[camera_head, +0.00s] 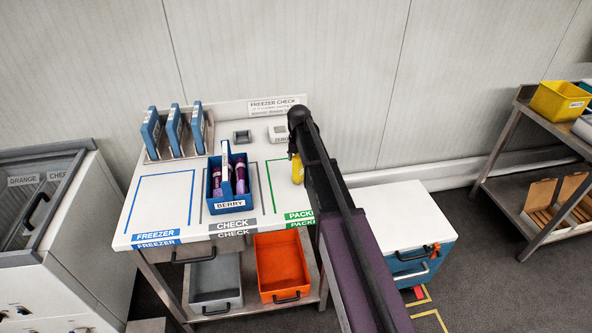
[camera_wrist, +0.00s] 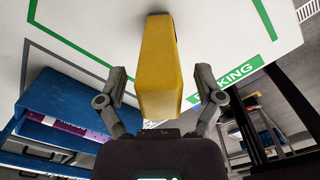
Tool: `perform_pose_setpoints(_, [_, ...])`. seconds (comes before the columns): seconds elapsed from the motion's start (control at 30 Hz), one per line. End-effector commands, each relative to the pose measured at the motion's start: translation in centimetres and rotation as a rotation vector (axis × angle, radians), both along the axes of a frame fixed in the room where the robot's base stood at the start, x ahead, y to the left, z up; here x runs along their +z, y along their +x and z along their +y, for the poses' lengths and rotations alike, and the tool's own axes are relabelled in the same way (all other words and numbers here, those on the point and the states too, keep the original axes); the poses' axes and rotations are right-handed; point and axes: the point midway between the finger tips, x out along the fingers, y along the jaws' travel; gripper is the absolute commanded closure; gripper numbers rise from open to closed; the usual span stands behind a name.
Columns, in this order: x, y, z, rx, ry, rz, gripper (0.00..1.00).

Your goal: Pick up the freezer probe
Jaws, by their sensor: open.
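A yellow block-like body, which looks like the freezer probe (camera_wrist: 158,62), stands between the two fingers of my gripper (camera_wrist: 161,84) in the wrist view. The fingers are spread, one on each side of it, with a gap showing on both sides. In the head view the yellow probe (camera_head: 297,168) shows on the white table near the green PACKING outline, partly hidden by my arm. My gripper's fingers are hidden behind my arm there.
A blue BERRY carton (camera_head: 230,205) with purple lollies stands in the CHECK area, left of the probe. Blue cartons (camera_head: 173,130) stand in a rack at the back left. A grey box (camera_head: 241,137) and a FREEZER CHECK sign (camera_head: 277,105) are behind. The FREEZER outline is empty.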

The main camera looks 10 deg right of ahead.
Motion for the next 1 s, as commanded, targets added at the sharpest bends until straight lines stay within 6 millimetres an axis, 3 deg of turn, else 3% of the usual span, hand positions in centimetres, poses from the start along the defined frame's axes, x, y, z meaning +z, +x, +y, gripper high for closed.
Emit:
perform_pose_setpoints(0.13, [0.00, 0.00, 0.01, 0.000, 0.000, 0.000, 0.17])
perform_pose_setpoints(0.4, [-0.01, 0.00, 0.03, 0.000, 0.000, 0.000, 0.97])
perform_pose_setpoints(1.0, [0.72, 0.01, 0.06, 0.001, 0.000, 0.000, 1.00])
